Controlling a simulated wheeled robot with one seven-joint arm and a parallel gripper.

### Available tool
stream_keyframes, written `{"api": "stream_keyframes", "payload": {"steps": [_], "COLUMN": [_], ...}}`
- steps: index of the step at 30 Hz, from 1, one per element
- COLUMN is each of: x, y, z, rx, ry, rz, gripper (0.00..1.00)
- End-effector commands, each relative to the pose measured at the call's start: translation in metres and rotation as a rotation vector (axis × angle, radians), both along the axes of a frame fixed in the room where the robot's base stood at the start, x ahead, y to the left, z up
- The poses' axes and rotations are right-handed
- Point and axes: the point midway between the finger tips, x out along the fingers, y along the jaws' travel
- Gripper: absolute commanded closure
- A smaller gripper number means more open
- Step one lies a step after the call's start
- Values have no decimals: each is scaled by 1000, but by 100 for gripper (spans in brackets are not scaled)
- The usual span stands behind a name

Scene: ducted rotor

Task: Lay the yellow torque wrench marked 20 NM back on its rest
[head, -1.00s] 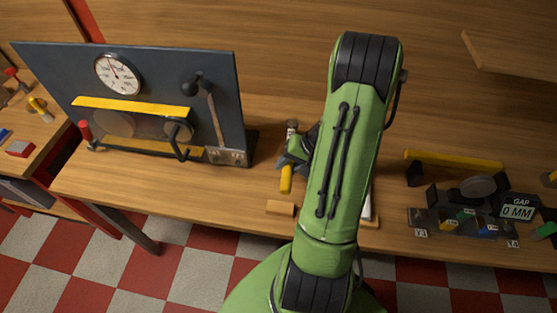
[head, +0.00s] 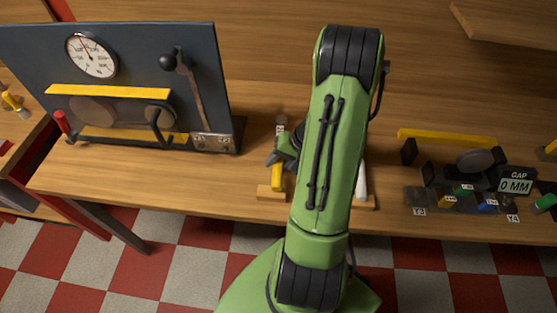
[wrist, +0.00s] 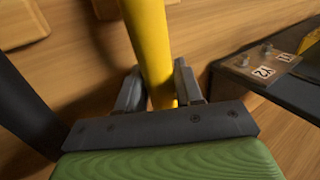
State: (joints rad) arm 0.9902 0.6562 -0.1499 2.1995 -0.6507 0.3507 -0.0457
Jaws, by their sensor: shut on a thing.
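The yellow torque wrench (head: 277,178) is in my gripper, just left of my arm in the head view. Its grey head end (head: 281,124) points to the back of the bench. In the wrist view its yellow shaft (wrist: 152,40) runs between the two fingers of my gripper (wrist: 158,82), which is shut on it. The front end of the handle overlaps a small wooden block (head: 266,193), seemingly part of a rest; I cannot tell whether they touch. The 20 NM mark is not readable. My arm hides the bench right of the wrench.
A dark upright panel (head: 125,62) with a dial and lever stands at left; its labelled foot plate (wrist: 262,66) is close in the wrist view. A white thing (head: 362,180) shows right of my arm. A gauge fixture (head: 478,180) reading 0 MM stands at right.

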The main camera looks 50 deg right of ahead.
Motion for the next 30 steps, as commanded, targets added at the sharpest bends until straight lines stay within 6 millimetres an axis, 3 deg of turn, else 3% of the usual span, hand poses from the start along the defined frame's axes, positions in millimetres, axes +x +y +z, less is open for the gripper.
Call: {"api": "stream_keyframes", "payload": {"steps": [23, 24, 29, 30], "x": [1, 1, 0, 0], "y": [0, 0, 0, 0], "z": [-6, -6, -6, -6], "rx": [-1, -1, -1, 0], "ry": [-3, -3, -2, -2], "rz": [1, 1, 0, 0], "gripper": [100, 60, 35, 34]}}
